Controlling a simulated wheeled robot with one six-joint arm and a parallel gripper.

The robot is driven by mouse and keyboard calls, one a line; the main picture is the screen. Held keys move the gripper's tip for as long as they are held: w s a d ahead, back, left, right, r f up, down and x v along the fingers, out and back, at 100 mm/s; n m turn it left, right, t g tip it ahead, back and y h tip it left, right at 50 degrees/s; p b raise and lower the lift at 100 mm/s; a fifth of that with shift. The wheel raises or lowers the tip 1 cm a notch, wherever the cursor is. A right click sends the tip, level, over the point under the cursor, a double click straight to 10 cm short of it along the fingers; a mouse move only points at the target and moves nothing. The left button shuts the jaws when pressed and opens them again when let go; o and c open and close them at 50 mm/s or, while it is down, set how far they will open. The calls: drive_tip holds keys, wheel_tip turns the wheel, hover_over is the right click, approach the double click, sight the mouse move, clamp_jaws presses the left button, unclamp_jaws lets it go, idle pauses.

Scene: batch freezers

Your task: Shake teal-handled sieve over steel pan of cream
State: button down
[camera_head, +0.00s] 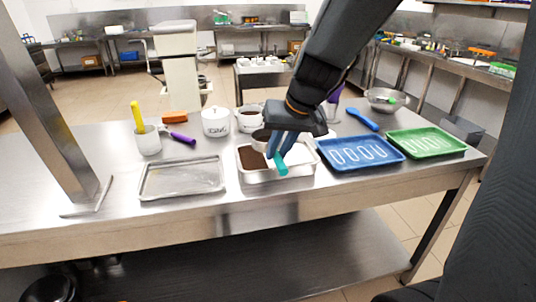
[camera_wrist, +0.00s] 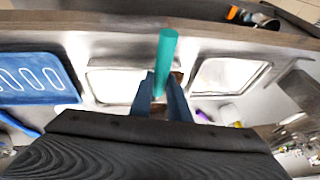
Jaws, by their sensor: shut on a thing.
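My gripper (camera_head: 283,152) is shut on the teal handle (camera_head: 280,165) of the sieve, above the steel pan (camera_head: 262,179). The handle also shows between my fingers in the wrist view (camera_wrist: 166,62). The sieve's bowl (camera_head: 261,139) is mostly hidden behind my fingers in the head view, over the pan's back part. In the pan, dark brown powder (camera_head: 250,160) covers the left part, and white cream (camera_head: 298,156) shows on the right. In the wrist view, the pan's white cream (camera_wrist: 112,86) lies left of my fingers.
An empty steel tray (camera_head: 182,177) lies left of the pan; a blue tray (camera_head: 360,153) and a green tray (camera_head: 427,142) lie right. A utensil cup (camera_head: 147,142) stands left.

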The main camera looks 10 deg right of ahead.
drive_tip(key=d+b, duration=0.1)
drive_tip(key=d, duration=0.2)
drive_tip(key=shift+d, duration=0.2)
idle(3.8)
drive_tip(key=d+b, duration=0.1)
drive_tip(key=d, duration=0.6)
drive_tip(key=shift+d+b, duration=0.25)
drive_tip(key=shift+b, duration=0.15)
idle(3.7)
